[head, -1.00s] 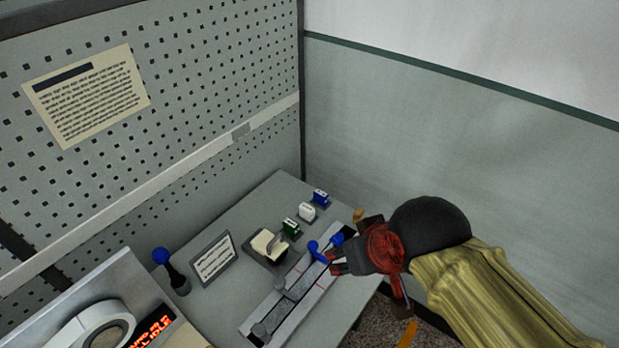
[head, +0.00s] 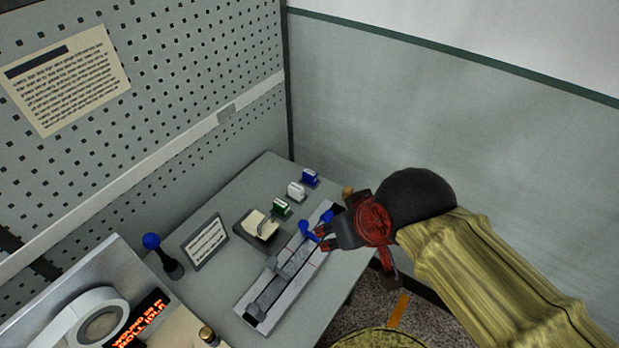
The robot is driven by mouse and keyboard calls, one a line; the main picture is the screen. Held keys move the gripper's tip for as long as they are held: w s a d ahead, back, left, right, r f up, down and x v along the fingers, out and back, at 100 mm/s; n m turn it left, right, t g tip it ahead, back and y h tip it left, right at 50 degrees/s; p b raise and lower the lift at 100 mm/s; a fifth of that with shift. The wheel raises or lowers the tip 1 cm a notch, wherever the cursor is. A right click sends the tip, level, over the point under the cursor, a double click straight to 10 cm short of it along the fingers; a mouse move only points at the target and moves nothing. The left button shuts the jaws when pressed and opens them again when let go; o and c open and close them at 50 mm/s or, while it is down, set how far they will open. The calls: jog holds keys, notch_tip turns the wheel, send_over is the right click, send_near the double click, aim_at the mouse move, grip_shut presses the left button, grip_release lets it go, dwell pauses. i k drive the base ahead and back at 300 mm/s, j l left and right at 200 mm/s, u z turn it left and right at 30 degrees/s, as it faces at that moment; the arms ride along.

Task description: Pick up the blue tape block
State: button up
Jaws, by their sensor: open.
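The blue tape block (head: 310,178) stands at the far end of a row of small blocks, near the back corner of the grey table. A white block (head: 296,190) and a green block (head: 281,207) stand in the same row, nearer to me. My gripper (head: 322,235) is open above the far right part of the table, nearer to me than the blue block and apart from it. Blue rounded parts show by its fingertips; I cannot tell whether they belong to the gripper or the fixture below.
A long metal fixture (head: 266,294) lies along the table's right side. A tape holder (head: 257,226), a tilted sign (head: 206,243) and a blue-knobbed post (head: 172,266) stand to the left. A pegboard wall (head: 190,90) and a grey-green wall (head: 430,120) meet behind the table.

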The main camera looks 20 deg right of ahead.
aim_at(310, 177)
jog(key=i+l+u, duration=0.15)
jog(key=l+u, duration=0.2)
jog(key=l, duration=0.15)
jog(key=l+u, duration=0.7)
jog(key=l, duration=0.3)
